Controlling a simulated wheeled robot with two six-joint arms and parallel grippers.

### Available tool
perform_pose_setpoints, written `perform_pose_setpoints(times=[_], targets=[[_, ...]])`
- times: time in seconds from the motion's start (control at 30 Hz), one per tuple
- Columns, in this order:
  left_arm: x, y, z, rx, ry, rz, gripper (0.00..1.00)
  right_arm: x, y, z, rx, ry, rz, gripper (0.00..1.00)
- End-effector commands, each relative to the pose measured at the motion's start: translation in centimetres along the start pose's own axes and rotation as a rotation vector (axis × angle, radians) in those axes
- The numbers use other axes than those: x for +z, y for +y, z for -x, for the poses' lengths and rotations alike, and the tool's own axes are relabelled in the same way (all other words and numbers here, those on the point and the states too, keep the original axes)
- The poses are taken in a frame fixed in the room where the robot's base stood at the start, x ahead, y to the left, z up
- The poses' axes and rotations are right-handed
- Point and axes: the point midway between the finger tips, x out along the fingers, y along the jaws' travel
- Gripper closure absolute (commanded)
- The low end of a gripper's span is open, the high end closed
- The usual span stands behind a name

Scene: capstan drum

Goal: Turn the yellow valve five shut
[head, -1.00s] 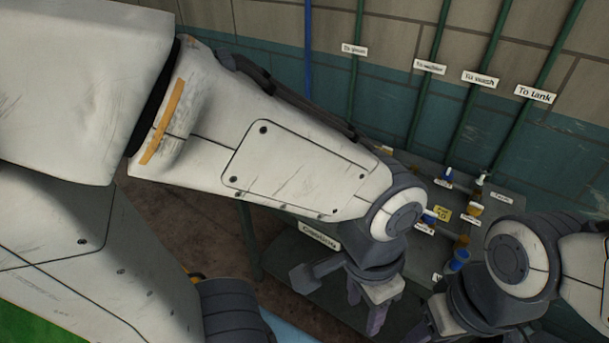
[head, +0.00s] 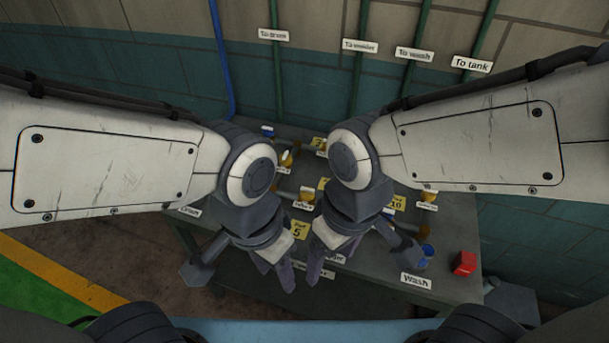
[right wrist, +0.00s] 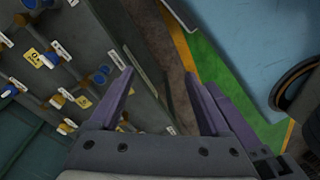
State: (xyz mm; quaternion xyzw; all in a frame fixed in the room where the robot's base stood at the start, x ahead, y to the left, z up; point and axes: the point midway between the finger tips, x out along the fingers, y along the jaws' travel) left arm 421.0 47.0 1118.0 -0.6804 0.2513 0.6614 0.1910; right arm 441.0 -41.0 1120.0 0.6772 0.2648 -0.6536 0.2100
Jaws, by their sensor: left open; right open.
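A yellow tag (head: 299,229) that reads 5 shows in the head view on the dark grey panel, just above and between my two grippers. The valve that belongs to it is hard to make out; my grippers partly block that area. My left gripper (head: 278,277) points down in front of the panel's near edge, open and empty. My right gripper (head: 319,274) is close beside it on the right, also pointing down. In the right wrist view the right gripper (right wrist: 159,76) is open with nothing between its fingers.
Other valves with orange-yellow bodies and yellow tags (head: 396,203) crowd the panel. A blue cup-shaped part (head: 426,251) and a red block (head: 463,263) are at its right. A "Wash" label (head: 416,281) is at the front edge. Pipes (head: 416,55) rise along the wall.

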Motion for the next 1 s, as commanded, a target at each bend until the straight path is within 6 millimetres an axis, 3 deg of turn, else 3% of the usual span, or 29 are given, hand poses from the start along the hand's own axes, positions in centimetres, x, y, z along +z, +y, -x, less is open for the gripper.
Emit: perform_pose_setpoints(times=[0.1, 0.23, 0.4, 0.5, 0.7, 1.0], targets=[[-0.1, 0.1, 1.3, 0.000, 0.000, 0.001, 0.50, -4.6, 1.7, 0.8, 0.020, -0.004, 0.098, 0.19], [-0.1, 0.2, 2.7, 0.000, 0.000, 0.001, 0.50, -11.4, 4.4, 0.2, 0.047, -0.010, 0.276, 0.19], [-0.2, 0.3, 4.2, 0.000, 0.000, 0.002, 0.50, -18.8, 8.9, -2.8, 0.077, -0.026, 0.507, 0.19], [-0.2, 0.3, 4.9, 0.000, 0.000, 0.003, 0.50, -21.6, 11.4, -4.9, 0.092, -0.035, 0.618, 0.19], [-0.3, 0.4, 5.5, 0.000, 0.000, 0.003, 0.50, -24.2, 14.5, -7.9, 0.106, -0.048, 0.748, 0.19], [-0.3, 0.5, 6.6, 0.000, 0.000, 0.003, 0.50, -24.4, 15.5, -11.3, 0.106, -0.053, 0.772, 0.19]])
